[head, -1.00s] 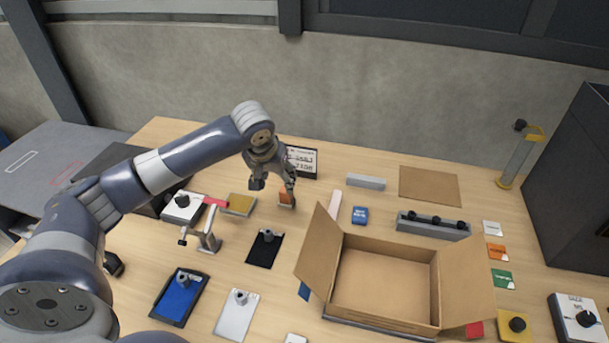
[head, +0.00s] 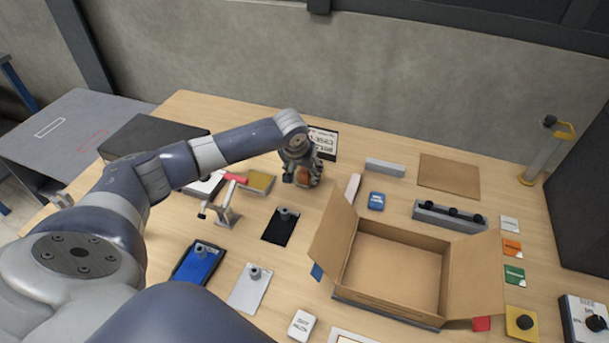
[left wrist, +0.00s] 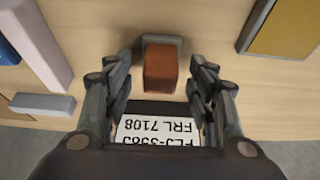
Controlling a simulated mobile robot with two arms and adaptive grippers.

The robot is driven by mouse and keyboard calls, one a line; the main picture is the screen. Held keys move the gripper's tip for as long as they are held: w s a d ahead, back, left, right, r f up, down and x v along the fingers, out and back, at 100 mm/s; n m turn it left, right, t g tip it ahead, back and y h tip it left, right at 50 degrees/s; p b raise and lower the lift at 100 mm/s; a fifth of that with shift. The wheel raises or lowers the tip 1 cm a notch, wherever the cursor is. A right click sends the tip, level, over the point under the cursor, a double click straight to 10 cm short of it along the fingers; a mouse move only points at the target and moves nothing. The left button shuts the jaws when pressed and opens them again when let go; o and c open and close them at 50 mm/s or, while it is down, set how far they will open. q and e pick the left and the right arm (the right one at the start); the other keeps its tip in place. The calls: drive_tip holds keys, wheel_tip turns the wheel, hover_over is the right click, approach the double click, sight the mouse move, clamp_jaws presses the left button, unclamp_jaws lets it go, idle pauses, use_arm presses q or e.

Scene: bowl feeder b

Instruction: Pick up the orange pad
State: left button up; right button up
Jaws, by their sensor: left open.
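The orange pad (head: 304,175) stands at the back of the wooden table, in front of the label sign, and my gripper partly hides it in the head view. In the left wrist view the orange pad (left wrist: 160,66) is a brown-orange block on a small grey base. My left gripper (head: 302,180) is over it, pointing down. In the left wrist view its open fingers (left wrist: 159,82) stand on both sides of the pad, with a visible gap on each side. My right gripper is not in view.
The label sign (left wrist: 165,127) stands close behind the pad. A yellow-topped block (head: 259,181) and a metal stand (head: 224,210) are to the left.

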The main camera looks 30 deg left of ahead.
sight(304, 169)
use_arm(q)
drive_tip(key=shift+w+f, duration=0.2)
drive_tip(key=shift+f, duration=0.15)
drive_tip(key=c, duration=1.2)
drive_tip(key=shift+o, duration=0.2)
wheel_tip(304, 169, up, 10)
drive_tip(key=shift+r+b, duration=0.1)
drive_tip(key=shift+b, duration=0.6)
drive_tip(key=o, duration=0.5)
drive_tip(key=c, duration=0.4)
